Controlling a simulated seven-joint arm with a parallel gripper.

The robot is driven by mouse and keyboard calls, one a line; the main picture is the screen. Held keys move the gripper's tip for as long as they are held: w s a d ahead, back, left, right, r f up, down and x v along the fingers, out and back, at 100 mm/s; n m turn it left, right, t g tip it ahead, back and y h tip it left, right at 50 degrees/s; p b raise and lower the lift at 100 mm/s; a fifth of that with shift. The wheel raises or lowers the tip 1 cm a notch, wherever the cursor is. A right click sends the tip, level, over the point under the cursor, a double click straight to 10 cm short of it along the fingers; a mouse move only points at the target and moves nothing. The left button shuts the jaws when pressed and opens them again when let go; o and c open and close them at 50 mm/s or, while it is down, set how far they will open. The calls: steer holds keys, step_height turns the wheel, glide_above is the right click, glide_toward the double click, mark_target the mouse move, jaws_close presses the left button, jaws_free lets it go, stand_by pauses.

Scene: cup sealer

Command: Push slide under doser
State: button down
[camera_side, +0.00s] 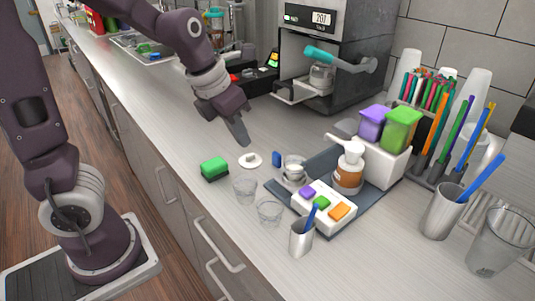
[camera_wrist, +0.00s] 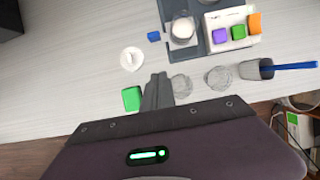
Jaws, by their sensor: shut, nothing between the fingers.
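A dark grey station base (camera_side: 322,160) stands on the counter. It carries a white-and-amber pump bottle (camera_side: 349,168), which looks like the doser. A clear cup with pale contents (camera_side: 293,170) stands at the base's left end, left of the bottle; it also shows in the wrist view (camera_wrist: 182,28). A small blue block (camera_side: 277,159) sits beside the cup, perhaps the slide's handle; it also shows in the wrist view (camera_wrist: 153,36). The slide itself is hard to make out. My gripper (camera_side: 243,140) is shut and empty, above the counter left of the cup; it also shows in the wrist view (camera_wrist: 157,88).
A green block (camera_side: 214,169), a white round lid (camera_side: 250,160) and two clear cups (camera_side: 245,188) (camera_side: 269,211) lie near the gripper. A white button panel (camera_side: 324,205) and a metal cup (camera_side: 301,238) stand in front. A black sealing machine (camera_side: 335,50) stands behind.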

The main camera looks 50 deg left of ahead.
glide_toward(274, 167)
steer(key=s+f, duration=0.1)
steer(key=f, duration=0.1)
steer(key=s+f, duration=0.1)
steer(key=f, duration=0.1)
steer(key=shift+s, duration=0.3)
steer(key=w, duration=0.2)
steer(key=shift+w+d, duration=0.15)
steer(key=shift+w, duration=0.9)
steer(key=w, duration=1.8)
steer(key=shift+w, duration=0.4)
steer(key=shift+r, duration=0.1)
